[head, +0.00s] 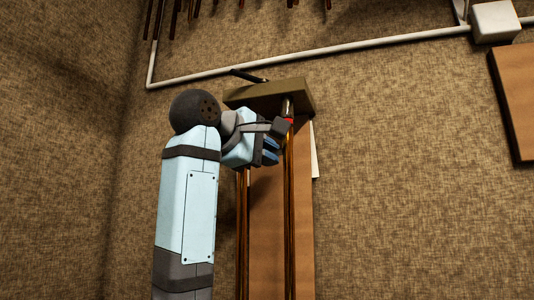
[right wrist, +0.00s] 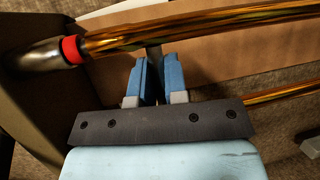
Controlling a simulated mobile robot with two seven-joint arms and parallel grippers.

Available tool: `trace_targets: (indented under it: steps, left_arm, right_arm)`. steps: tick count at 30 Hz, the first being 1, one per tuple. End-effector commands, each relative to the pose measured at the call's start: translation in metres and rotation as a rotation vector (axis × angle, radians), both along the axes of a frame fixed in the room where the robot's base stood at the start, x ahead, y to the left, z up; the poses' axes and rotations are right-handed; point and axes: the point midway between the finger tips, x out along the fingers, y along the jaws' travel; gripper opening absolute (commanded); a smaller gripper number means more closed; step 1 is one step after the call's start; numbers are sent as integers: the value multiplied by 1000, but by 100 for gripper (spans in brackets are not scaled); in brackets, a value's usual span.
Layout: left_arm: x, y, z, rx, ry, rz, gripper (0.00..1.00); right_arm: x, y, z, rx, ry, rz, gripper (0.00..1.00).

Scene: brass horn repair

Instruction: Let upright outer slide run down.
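The outer slide (head: 289,200) is a pair of long brass-coloured tubes standing upright in front of a brown board. In the right wrist view one tube (right wrist: 210,32) crosses the top, with a red band and a silver end piece at its left. The other tube (right wrist: 282,92) shows at the right. My right gripper (head: 272,148) is near the top of the tubes, just below a khaki block. Its blue fingers (right wrist: 157,78) are close together with a narrow grey crosspiece between their tips; the contact is partly hidden. My left gripper is not in view.
The khaki block (head: 270,95) sits above my right gripper at the top of the brown board (head: 303,190). A white pipe (head: 350,48) runs along the wall to a white box (head: 494,21). Several thin rods hang at the top.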

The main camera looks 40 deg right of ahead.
Motion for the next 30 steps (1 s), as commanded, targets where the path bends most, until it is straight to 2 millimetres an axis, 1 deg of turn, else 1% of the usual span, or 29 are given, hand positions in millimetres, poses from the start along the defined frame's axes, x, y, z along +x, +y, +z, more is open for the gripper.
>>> trace_targets:
  steps: [7,8,12,14,22,23,24,26,30]
  left_arm:
    - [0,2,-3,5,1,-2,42]
    - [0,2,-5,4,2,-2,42]
    - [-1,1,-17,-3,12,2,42]
    - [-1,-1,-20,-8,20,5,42]
    - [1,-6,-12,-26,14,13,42]
    - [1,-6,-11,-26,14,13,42]
    - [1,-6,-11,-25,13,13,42]
    - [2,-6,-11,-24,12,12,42]
    - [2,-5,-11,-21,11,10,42]
  right_arm:
    - [0,0,-3,0,0,0,0]
    - [0,0,-6,0,0,0,0]
    - [1,1,-29,2,2,3,0]
    - [1,1,-35,0,1,2,0]
    - [0,0,-34,-1,0,0,0]
    - [0,0,-34,-1,0,0,16]
    - [0,0,-34,-1,0,0,25]
    - [0,0,-34,-1,0,0,38]
    - [0,0,-34,-1,0,0,38]
